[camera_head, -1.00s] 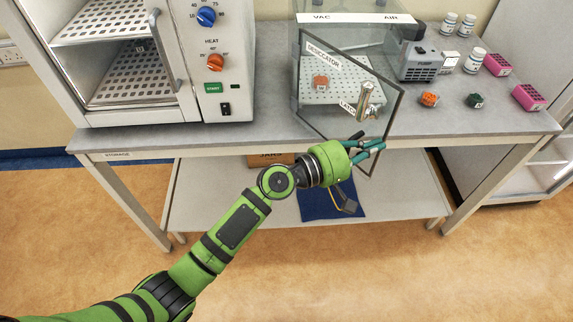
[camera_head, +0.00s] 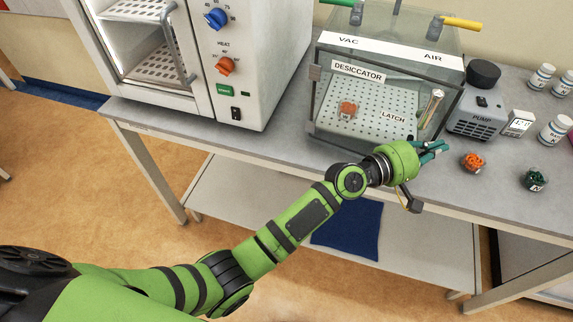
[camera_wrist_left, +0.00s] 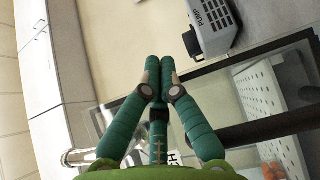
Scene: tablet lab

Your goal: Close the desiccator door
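The desiccator (camera_head: 388,62) is a clear box with dark edges on the bench, marked VAC and AIR. Its clear door, with DESICCATOR and LATCH labels (camera_head: 393,116) and an upright metal handle (camera_head: 431,108), lies against or very near the box front. I cannot tell whether a small gap is left. My left gripper (camera_head: 440,150) is just in front of the door's lower right corner, its teal fingers pointing right. In the left wrist view, the fingertips (camera_wrist_left: 159,66) are together with nothing between them, and a dark-edged clear panel (camera_wrist_left: 205,88) shows close behind. My right gripper is out of view.
An oven (camera_head: 200,60) stands left of the desiccator. The pump (camera_head: 478,116) and white bottles (camera_head: 556,129) stand to its right. An orange-filled jar (camera_head: 473,161) and a green-filled jar (camera_head: 533,180) sit near the bench edge. An orange piece (camera_head: 347,110) is inside the desiccator.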

